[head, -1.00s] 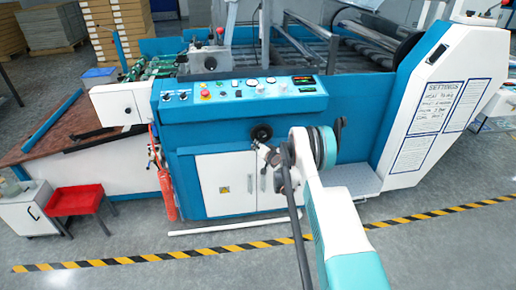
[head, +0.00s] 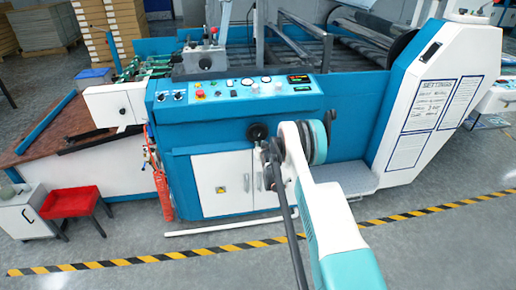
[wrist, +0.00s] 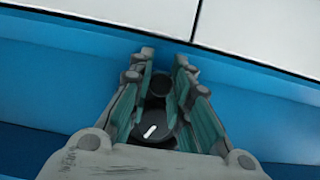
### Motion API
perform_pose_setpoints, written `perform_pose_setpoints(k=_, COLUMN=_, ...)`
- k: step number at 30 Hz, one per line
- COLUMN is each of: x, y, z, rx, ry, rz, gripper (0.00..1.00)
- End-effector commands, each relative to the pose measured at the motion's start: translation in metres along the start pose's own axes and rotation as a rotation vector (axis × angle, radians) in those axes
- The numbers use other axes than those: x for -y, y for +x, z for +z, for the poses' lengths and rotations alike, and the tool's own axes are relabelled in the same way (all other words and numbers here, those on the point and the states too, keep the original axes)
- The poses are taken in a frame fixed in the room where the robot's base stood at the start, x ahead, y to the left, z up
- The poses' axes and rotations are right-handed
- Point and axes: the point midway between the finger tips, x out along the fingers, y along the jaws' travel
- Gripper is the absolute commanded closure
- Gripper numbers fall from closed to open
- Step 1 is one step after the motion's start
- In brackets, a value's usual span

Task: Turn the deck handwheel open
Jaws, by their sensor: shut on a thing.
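The deck handwheel is a small dark round wheel (head: 258,132) on the blue front of the machine, above the white cabinet doors. In the wrist view a dark disc with a white mark (wrist: 150,131) and a dark round knob (wrist: 158,88) show between the fingers. My gripper (wrist: 160,72) has its teal-padded fingers on both sides of the knob and is shut on it. In the head view my gripper (head: 268,155) is at the wheel's lower edge, small and partly hidden by my arm.
The control panel (head: 237,88) with buttons runs above the wheel. White cabinet doors (head: 220,185) lie below it. A grey step (head: 345,180) is at the right. Floor in front is clear, with a striped line (head: 130,262).

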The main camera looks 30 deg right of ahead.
Motion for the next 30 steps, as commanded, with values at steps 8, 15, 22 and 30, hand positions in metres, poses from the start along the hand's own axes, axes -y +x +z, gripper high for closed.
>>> perform_pose_setpoints(k=8, x=-0.009, y=-0.001, z=-0.002, rx=0.001, ry=-0.186, rz=0.077, gripper=1.0)
perform_pose_setpoints(k=15, x=-0.014, y=-0.002, z=-0.004, rx=0.002, ry=-0.278, rz=0.116, gripper=1.0)
perform_pose_setpoints(k=22, x=-0.016, y=-0.002, z=-0.005, rx=0.002, ry=-0.312, rz=0.13, gripper=1.0)
perform_pose_setpoints(k=30, x=-0.016, y=-0.002, z=-0.005, rx=0.002, ry=-0.315, rz=0.132, gripper=1.0)
